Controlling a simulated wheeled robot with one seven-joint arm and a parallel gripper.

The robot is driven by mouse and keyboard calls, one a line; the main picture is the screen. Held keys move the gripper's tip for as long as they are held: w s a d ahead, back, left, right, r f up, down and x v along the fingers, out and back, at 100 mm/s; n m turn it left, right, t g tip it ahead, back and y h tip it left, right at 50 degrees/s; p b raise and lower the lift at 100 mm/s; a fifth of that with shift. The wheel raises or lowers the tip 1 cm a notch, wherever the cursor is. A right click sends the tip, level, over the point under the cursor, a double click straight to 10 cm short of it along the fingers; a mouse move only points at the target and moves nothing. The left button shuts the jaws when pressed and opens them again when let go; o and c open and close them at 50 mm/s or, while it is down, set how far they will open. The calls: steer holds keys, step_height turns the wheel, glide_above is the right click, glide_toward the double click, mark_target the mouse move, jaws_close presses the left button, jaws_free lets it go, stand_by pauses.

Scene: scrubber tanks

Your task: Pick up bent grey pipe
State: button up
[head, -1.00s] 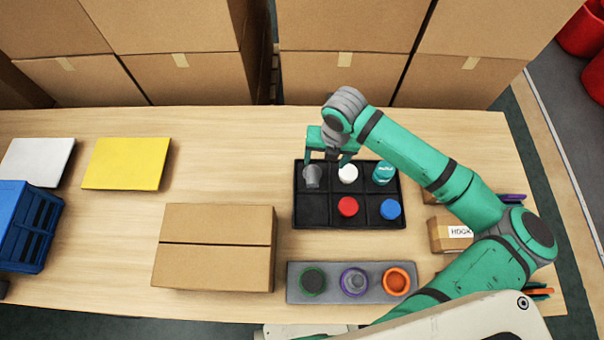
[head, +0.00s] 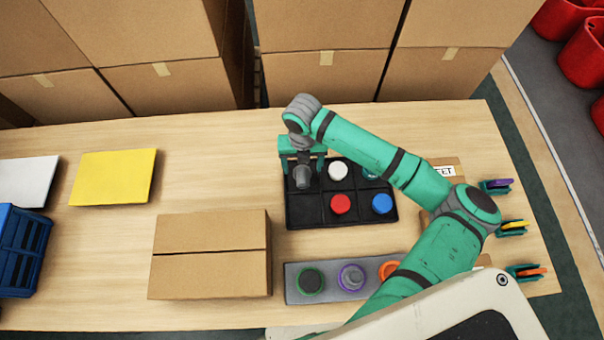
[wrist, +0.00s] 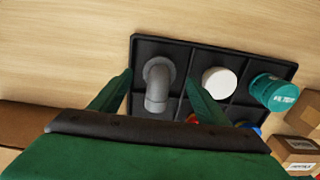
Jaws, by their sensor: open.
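The bent grey pipe (head: 302,176) stands in the back-left compartment of the black tray (head: 307,216). In the wrist view the pipe (wrist: 157,84) shows its bend between my gripper's two green fingers. My gripper (head: 302,172) is open over that compartment, with one finger on each side of the pipe. In the wrist view my gripper (wrist: 160,92) shows clear gaps to the pipe, more on the right side. Whether the fingertips reach down to the pipe's height is hard to tell.
The tray also holds a white cap (head: 338,171), a teal item (wrist: 274,92), a red cap (head: 340,204) and a blue cap (head: 382,203). A grey block (head: 330,293) with coloured rings lies in front. A cardboard box (head: 210,268) stands to the left.

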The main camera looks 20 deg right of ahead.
steer(key=shift+f, duration=1.35)
steer(key=c, duration=1.2)
steer(key=shift+r, duration=0.15)
